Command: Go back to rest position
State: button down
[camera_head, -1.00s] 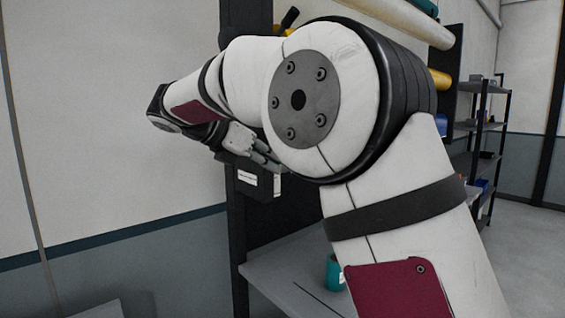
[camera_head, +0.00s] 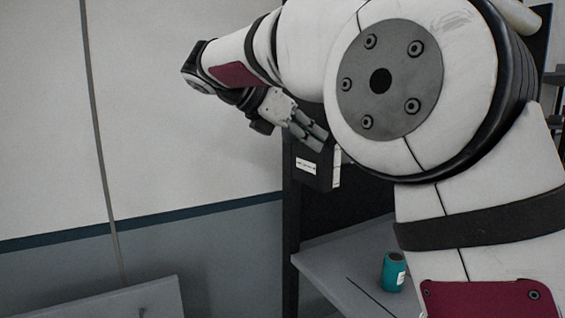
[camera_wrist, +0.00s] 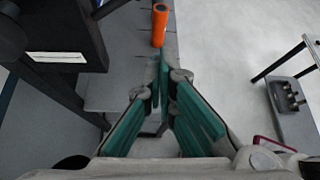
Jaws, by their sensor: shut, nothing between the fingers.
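My gripper (camera_head: 313,132) is in the upper middle of the head view, at the end of my raised white arm. It is close to a black box with a white label (camera_head: 318,165) on the dark rack post. In the wrist view, the teal-padded fingers of my gripper (camera_wrist: 164,72) come together at the tips with nothing between them. An orange cylinder (camera_wrist: 159,27) shows beyond the tips, over the grey bench (camera_wrist: 120,88). My arm hides much of the right side of the head view.
A teal can (camera_head: 393,272) stands on the grey bench below my arm. A pale wall is at the left, with a grey panel (camera_head: 110,303) low down. In the wrist view, open floor (camera_wrist: 225,60) lies right of the bench, with a dark-framed stand (camera_wrist: 290,95) beyond.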

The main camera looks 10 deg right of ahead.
jog(key=s+d+f+m+y, duration=0.3)
jog(key=s+d+m, duration=0.15)
jog(key=s, duration=0.35)
jog(key=s+d+f+m+y, duration=0.25)
jog(key=s+m, duration=0.25)
jog(key=s, duration=0.3)
jog(key=s+a+f+m+t+y, duration=0.1)
jog(key=s+f+m+y, duration=0.4)
jog(key=s+f+m, duration=0.8)
jog(key=shift+s+a+t, duration=0.15)
jog(key=shift+s+t, duration=0.35)
jog(key=shift+s, duration=0.45)
jog(key=shift+m+y, duration=0.25)
